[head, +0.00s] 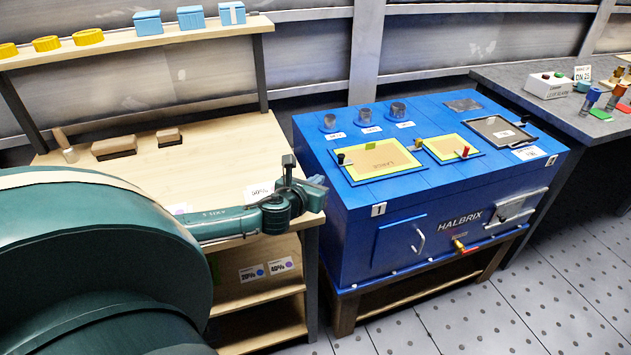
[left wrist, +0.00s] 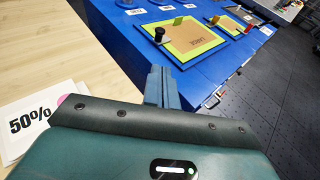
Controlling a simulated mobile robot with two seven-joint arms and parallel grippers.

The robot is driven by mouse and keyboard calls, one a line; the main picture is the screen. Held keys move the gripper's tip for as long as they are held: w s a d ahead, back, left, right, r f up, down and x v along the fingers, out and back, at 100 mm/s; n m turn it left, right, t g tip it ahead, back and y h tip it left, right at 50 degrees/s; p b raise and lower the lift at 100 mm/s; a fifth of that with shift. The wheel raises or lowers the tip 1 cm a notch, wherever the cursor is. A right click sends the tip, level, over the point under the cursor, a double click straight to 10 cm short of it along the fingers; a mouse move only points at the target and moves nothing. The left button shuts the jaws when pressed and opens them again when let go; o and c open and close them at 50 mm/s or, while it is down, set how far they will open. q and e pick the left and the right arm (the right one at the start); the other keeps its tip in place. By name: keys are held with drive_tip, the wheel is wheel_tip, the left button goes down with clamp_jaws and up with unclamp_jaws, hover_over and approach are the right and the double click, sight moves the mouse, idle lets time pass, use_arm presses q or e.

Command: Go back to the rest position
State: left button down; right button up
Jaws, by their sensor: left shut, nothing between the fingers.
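My left gripper (head: 317,187) is shut and empty. In the head view it is at the right end of the wooden bench, close to the near left side of the blue HALBRIX cabinet (head: 400,215). In the left wrist view my left gripper (left wrist: 161,88) shows its two fingers together, with the blue cabinet (left wrist: 120,35) beyond them. A white card marked 50% (left wrist: 35,118) lies on the bench to the left of the gripper. My right gripper is in neither view.
The wooden bench (head: 220,170) holds brushes (head: 115,148); its shelf (head: 120,42) carries yellow rings and blue boxes. Yellow-edged panels (head: 380,160) and a dark tray (head: 497,131) lie on the cabinet top. A grey table (head: 560,110) stands at right. The floor (head: 520,310) in front is clear.

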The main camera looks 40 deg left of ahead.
use_arm(q)
drive_tip(key=shift+d, duration=0.1)
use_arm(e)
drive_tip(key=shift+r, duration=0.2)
use_arm(q)
drive_tip(key=s+d+f+n+g+h+p, duration=0.1)
drive_tip(key=s+d+f+n+h, duration=0.1)
drive_tip(key=s+d+f+n, duration=0.3)
drive_tip(key=s+d+f+n+g+h, duration=0.1)
drive_tip(key=s+d+n, duration=0.15)
drive_tip(key=d, duration=0.35)
drive_tip(key=s+d+f+n+g+h+p, duration=0.1)
drive_tip(key=s+d+f+n+h, duration=0.1)
drive_tip(key=s+d+f+n, duration=0.3)
drive_tip(key=s+d+r+n+h+p, duration=0.1)
drive_tip(key=s+d+r+n+h, duration=0.1)
drive_tip(key=s+d+n, duration=0.8)
drive_tip(key=d+n, duration=0.1)
drive_tip(key=n, duration=0.6)
drive_tip(key=shift+d+r+n+g+p, duration=0.25)
drive_tip(key=shift+d+n+g+p, duration=0.05)
drive_tip(key=shift+d+n+p, duration=0.05)
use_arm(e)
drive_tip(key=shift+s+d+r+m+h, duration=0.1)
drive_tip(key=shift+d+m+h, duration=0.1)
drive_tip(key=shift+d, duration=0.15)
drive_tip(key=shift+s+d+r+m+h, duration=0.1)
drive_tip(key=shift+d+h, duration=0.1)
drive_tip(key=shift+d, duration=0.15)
